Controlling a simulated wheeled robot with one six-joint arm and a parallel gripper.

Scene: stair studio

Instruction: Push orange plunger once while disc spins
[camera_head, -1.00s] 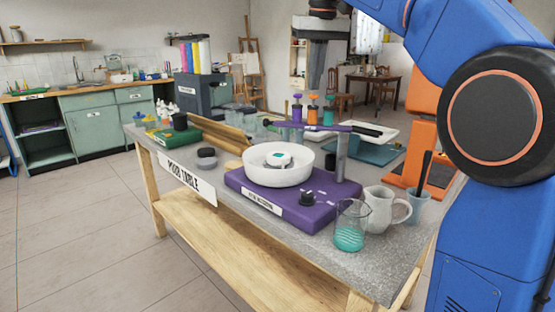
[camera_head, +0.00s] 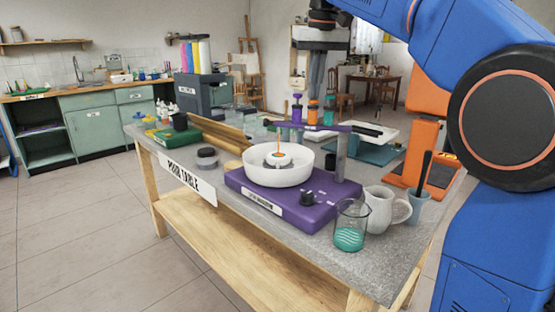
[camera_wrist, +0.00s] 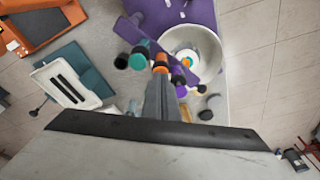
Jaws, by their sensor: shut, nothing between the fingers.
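The orange plunger (camera_head: 313,112) stands between a purple plunger (camera_head: 297,110) and a teal plunger (camera_head: 328,113) on a purple arm (camera_head: 345,128) above the spin machine. My gripper (camera_head: 314,96) is shut and empty, pointing down; its tips appear to touch the orange plunger's top, which sits low. In the wrist view, my fingers (camera_wrist: 161,76) end at the orange plunger (camera_wrist: 160,67). A thin orange stream (camera_head: 278,141) falls into the white bowl (camera_head: 265,180) on the purple base (camera_head: 240,184). The disc (camera_head: 277,160) has orange at its centre; its spinning cannot be told.
A beaker with teal liquid (camera_head: 349,237), a white jug (camera_head: 378,212) and a cup (camera_head: 418,207) stand at the table's front right. A wooden trough (camera_head: 214,132) and a dark jar (camera_head: 207,157) lie left of the bowl. An orange stand (camera_head: 428,140) is at right.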

